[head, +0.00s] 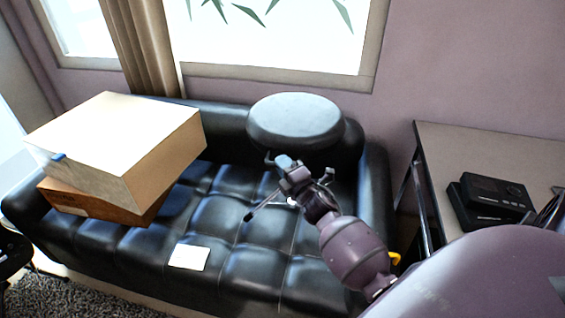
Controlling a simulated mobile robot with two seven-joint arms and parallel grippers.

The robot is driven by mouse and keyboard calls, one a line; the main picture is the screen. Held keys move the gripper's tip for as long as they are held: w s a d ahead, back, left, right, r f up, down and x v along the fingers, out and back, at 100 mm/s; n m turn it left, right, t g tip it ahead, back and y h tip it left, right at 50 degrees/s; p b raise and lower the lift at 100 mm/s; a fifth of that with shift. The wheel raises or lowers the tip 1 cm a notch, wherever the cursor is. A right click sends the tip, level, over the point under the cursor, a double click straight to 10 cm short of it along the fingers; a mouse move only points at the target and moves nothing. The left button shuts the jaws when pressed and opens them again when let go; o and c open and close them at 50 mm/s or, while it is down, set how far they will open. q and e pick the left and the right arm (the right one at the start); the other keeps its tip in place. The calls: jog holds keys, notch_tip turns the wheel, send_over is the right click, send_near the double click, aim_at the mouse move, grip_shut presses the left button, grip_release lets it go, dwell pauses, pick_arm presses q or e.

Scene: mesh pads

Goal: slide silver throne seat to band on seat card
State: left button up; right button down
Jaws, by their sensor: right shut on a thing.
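The silver throne (295,118) has a round, thick grey seat and stands at the right part of the black sofa, near its backrest. A thin leg with a dark foot reaches down-left onto the cushions. My right gripper (291,168) is just below the front edge of the seat, shut on the throne; the fingers' exact grip is hard to make out, and my wrist hides part of the stand. A small pale card (189,257) lies flat on the sofa's front cushions, left of and nearer than the throne. No band can be made out on it. My left gripper is not in view.
The black tufted sofa (215,210) has bare cushions between card and throne. Stacked boxes, a pale one (120,140) on a brown one (95,205), fill its left end. A table (480,145) with black devices (490,198) stands at right. A window is behind.

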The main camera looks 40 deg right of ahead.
jog(key=c, duration=1.1)
grip_release()
jog(key=shift+r, duration=0.15)
jog(key=s+f, duration=0.1)
jog(key=s, duration=0.9)
jog(key=shift+s+a+f, duration=0.2)
jog(key=shift+s+a, duration=0.2)
jog(key=s+a+f+m+g, duration=0.4)
jog(key=s+a+f+m, duration=0.1)
jog(key=s+m, duration=0.3)
jog(key=s+a+f+m+g+y, duration=0.1)
jog(key=s+a+f+m+g, duration=0.3)
jog(key=s+f+m, duration=0.3)
jog(key=s+a+m+p, duration=0.1)
jog(key=s+m, duration=0.1)
jog(key=s, duration=0.2)
jog(key=shift+a+f, duration=0.15)
jog(key=shift+a, duration=0.1)
